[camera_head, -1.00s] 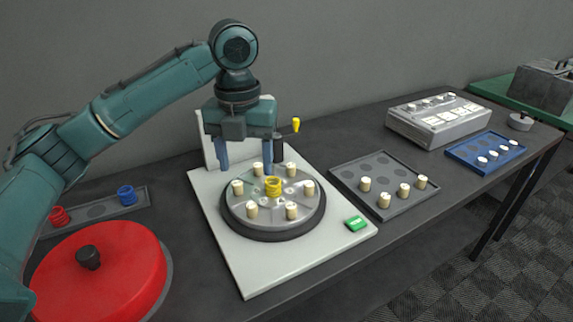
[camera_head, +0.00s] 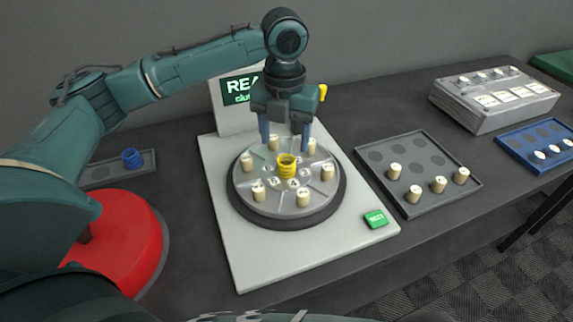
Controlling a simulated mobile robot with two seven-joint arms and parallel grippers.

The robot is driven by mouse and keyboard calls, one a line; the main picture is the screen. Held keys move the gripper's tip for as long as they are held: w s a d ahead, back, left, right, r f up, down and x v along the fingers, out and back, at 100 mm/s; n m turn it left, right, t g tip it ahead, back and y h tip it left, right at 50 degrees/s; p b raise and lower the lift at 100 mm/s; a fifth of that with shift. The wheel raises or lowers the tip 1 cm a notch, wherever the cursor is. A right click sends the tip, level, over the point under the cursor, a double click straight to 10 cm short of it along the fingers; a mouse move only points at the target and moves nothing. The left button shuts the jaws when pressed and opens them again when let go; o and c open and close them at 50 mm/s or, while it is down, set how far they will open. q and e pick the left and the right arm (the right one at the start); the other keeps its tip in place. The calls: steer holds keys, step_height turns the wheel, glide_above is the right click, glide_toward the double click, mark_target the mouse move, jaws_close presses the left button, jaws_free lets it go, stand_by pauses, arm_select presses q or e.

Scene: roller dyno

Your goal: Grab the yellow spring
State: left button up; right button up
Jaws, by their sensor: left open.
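The yellow spring (camera_head: 287,167) stands upright at the centre of the round grey turntable (camera_head: 262,202), with several cream cylinders around it. My left gripper (camera_head: 285,143) hangs above the rear part of the turntable. Its two blue fingers point down, apart and empty. In the picture the fingertips end just above and behind the spring, one toward each side of it. I cannot tell the exact height gap. My right gripper does not show.
A white base (camera_head: 265,262) with a green button (camera_head: 376,219) carries the turntable. A screen stands behind. A grey tray (camera_head: 440,213) with cream cylinders is to the right, a blue tray (camera_head: 517,141) beyond. A red lid (camera_head: 125,240) and a blue spring (camera_head: 132,158) are left.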

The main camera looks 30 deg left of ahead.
mark_target(286, 159)
arm_select(q)
step_height(286, 159, down, 5)
steer(key=shift+w+f, duration=0.15)
steer(key=c, duration=1.1)
